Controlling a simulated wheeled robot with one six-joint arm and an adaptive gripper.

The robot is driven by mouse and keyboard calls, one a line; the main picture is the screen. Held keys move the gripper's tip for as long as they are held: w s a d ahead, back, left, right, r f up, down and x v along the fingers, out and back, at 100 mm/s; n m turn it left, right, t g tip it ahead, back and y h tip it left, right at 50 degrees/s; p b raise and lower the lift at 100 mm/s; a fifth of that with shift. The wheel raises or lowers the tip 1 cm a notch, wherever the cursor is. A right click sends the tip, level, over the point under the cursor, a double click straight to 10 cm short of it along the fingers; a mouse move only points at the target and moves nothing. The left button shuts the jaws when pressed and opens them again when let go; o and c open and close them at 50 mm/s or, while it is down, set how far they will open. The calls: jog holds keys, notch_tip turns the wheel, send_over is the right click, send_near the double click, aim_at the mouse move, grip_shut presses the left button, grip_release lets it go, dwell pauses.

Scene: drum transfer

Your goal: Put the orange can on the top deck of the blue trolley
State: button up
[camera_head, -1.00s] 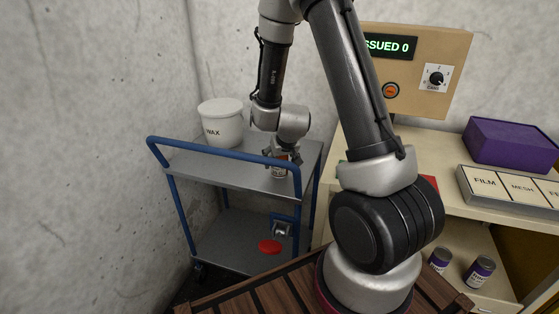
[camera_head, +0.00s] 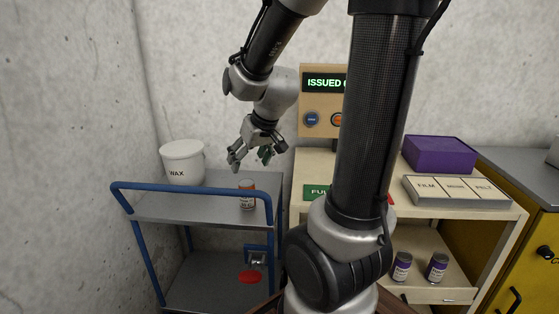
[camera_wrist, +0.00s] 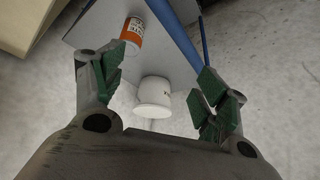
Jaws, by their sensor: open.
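The orange can (camera_head: 247,194), with an orange top and a white label, stands upright on the top deck of the blue trolley (camera_head: 160,208), near its right end. It also shows in the wrist view (camera_wrist: 132,36). My gripper (camera_head: 252,158) is open and empty, raised above the deck and clear of the can. In the wrist view its green-padded fingers (camera_wrist: 160,82) are spread wide, with nothing between them touching them.
A white WAX tub (camera_head: 183,162) stands on the same deck, left of the can. The trolley's blue rail (camera_head: 190,187) runs along the front. A cream cart (camera_head: 318,163) at right bears a dispenser panel, a purple box (camera_head: 439,154) and a labelled tray (camera_head: 457,192). Purple cans (camera_head: 437,267) sit below.

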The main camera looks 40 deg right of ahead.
jog(key=s+r, duration=0.4)
jog(key=s, duration=0.4)
jog(key=s+a+r+g, duration=0.1)
jog(key=s+r, duration=0.2)
jog(key=s, duration=0.6)
jog(key=shift+s+a+r+n+g, duration=0.25)
jog(key=shift+s+r+n+g, duration=0.05)
jog(key=shift+r+n, duration=0.1)
